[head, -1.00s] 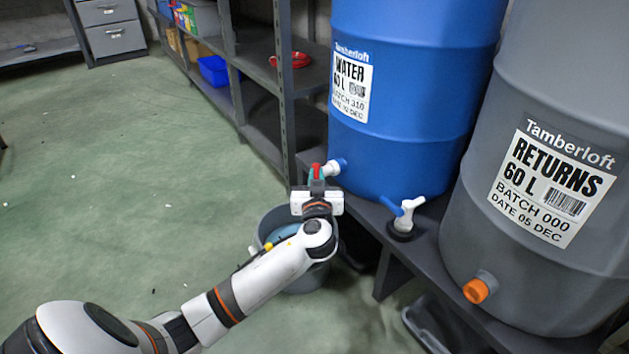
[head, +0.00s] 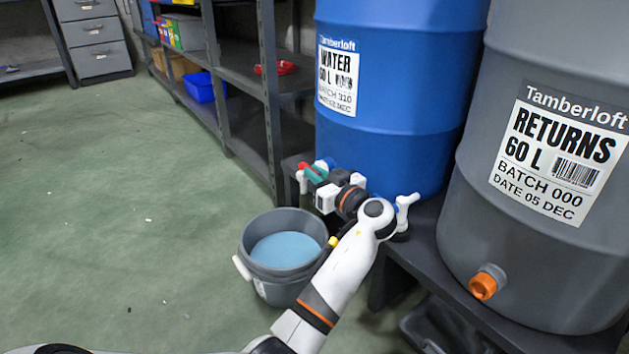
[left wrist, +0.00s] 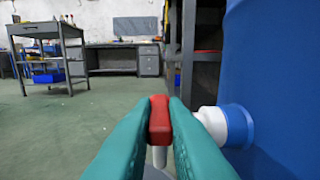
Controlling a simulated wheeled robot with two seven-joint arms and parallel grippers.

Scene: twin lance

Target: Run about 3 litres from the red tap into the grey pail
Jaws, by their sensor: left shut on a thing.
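The red tap's lever (head: 321,170) is on the white tap low on the blue water drum (head: 395,110). My left gripper (head: 315,173) has its teal fingers shut on this lever. The left wrist view shows the red lever (left wrist: 160,120) between both fingers, with the white and blue tap fitting (left wrist: 225,125) to the right. The grey pail (head: 246,236) stands upright on the floor below the tap. Pale blue water (head: 286,250) lies in it. I can make out no stream between spout and pail. My right gripper is not in view.
A second tap with a white body (head: 404,212) is on the drum's right. A grey returns drum (head: 545,240) with an orange plug (head: 484,284) stands further right. Both drums rest on a dark bench (head: 425,250). Shelving (head: 268,100) is behind. The green floor at left is clear.

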